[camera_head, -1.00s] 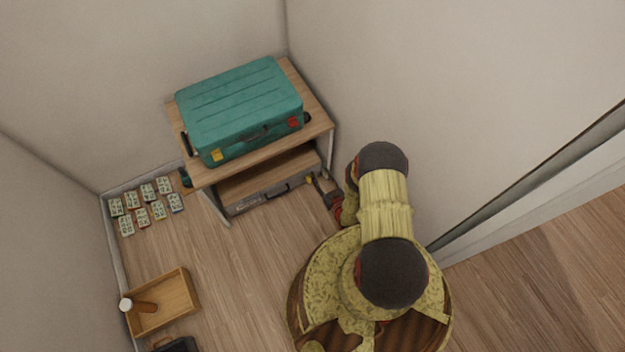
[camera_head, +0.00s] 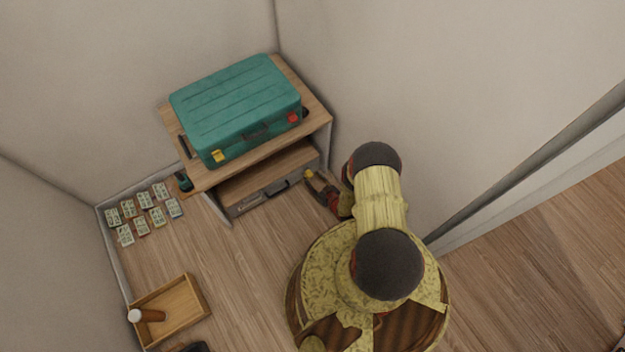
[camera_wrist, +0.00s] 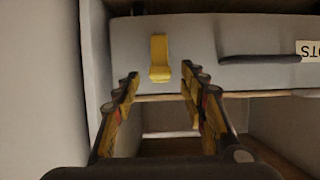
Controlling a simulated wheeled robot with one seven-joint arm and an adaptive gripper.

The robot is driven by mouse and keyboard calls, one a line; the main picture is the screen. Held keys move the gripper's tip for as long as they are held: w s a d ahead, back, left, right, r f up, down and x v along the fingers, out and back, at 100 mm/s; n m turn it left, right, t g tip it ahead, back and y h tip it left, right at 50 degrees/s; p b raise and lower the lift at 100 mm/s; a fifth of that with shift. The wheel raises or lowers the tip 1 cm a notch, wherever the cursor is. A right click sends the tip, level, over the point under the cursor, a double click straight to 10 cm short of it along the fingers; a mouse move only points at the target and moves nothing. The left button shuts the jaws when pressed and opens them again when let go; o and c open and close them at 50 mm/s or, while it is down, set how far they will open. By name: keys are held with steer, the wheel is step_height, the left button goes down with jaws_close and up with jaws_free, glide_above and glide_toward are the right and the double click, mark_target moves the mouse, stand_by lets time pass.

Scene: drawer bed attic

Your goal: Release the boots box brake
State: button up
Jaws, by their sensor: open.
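The boots box is a grey drawer front (camera_head: 258,199) low in the wooden stand; in the wrist view its grey face (camera_wrist: 205,40) carries a label (camera_wrist: 308,50) ending in "OTS", upside down. A yellow brake lever (camera_wrist: 159,58) sits on that face, and it shows in the head view as a small yellow spot (camera_head: 309,174). My gripper (camera_wrist: 157,84) is open, with one finger on each side of the lever's line in the picture. The lever stands just beyond the fingertips, and I see no contact. In the head view my gripper (camera_head: 318,183) is at the drawer's right end.
A dark handle (camera_wrist: 262,58) is right of the lever. A teal case (camera_head: 238,108) lies on the stand's top (camera_head: 318,113). A wall stands close on the right. Several tiles (camera_head: 142,210) and a wooden tray (camera_head: 187,292) are on the floor at left.

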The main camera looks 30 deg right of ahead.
steer(key=shift+w+f, duration=0.2)
steer(key=shift+w, duration=0.3)
jaws_close()
stand_by(0.7)
